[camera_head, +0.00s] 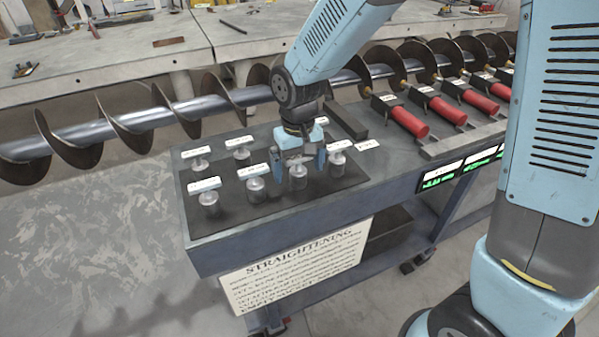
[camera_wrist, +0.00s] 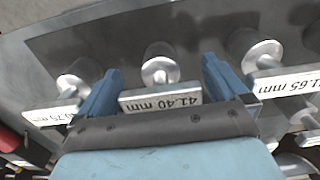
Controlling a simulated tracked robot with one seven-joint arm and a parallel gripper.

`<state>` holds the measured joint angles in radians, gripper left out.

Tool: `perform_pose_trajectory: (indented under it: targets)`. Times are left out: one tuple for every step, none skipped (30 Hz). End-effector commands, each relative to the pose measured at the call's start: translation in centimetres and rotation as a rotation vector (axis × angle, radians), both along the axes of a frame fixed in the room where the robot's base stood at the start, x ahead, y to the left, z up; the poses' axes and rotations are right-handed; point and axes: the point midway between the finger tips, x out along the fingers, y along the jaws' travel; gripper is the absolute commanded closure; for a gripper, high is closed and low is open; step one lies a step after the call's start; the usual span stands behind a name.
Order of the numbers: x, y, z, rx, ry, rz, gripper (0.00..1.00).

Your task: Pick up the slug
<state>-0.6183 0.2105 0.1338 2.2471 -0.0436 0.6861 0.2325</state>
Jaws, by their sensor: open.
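Several metal slugs with white label plates stand on a dark mat (camera_head: 275,204) on the cart. My gripper (camera_head: 302,164) is open and low over a slug (camera_head: 298,181) in the front row. In the wrist view, the two blue fingers of my gripper (camera_wrist: 160,82) flank a slug (camera_wrist: 161,70) labelled "41.40 mm". This slug stands between the fingers with no visible contact.
Neighbouring slugs stand close by, one on the left (camera_wrist: 80,78) and one labelled about "1.65 mm" on the right (camera_wrist: 262,52). A "STRAIGHTENING" sign (camera_head: 297,268) hangs on the cart front. Red cylinders (camera_head: 409,121) lie at the right. A long auger (camera_head: 130,121) runs behind.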

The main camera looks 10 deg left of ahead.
Motion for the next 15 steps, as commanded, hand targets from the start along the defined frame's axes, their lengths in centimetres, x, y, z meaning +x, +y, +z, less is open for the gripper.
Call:
perform_pose_trajectory:
  targets:
    - [0.00, 0.00, -0.04, 0.000, 0.000, 0.000, 0.00]
    - [0.01, -0.01, -0.03, 0.000, 0.000, 0.000, 0.00]
    - [0.01, 0.00, -0.02, 0.000, 0.000, 0.000, 0.00]
    - [0.01, 0.00, -0.01, 0.000, 0.000, 0.000, 0.00]
    - [0.02, -0.01, -0.01, 0.000, 0.000, 0.000, 0.00]
    - [0.02, -0.01, 0.00, 0.000, 0.000, 0.000, 0.03]
    - [0.02, -0.01, 0.00, 0.000, 0.000, 0.000, 0.06]
    - [0.02, -0.01, 0.00, 0.000, 0.000, 0.000, 0.09]
    - [0.02, -0.01, 0.01, 0.000, 0.000, 0.000, 0.12]
    - [0.02, -0.02, 0.01, 0.000, 0.000, 0.000, 0.15]
    - [0.02, -0.02, 0.01, 0.000, 0.000, 0.000, 0.18]
    - [0.02, -0.02, 0.01, 0.000, 0.000, 0.000, 0.22]
    - [0.03, -0.03, 0.02, 0.000, 0.000, -0.001, 0.25]
    - [0.03, -0.03, 0.02, 0.000, 0.000, -0.001, 0.28]
    - [0.03, -0.03, 0.02, 0.000, 0.000, -0.001, 0.32]
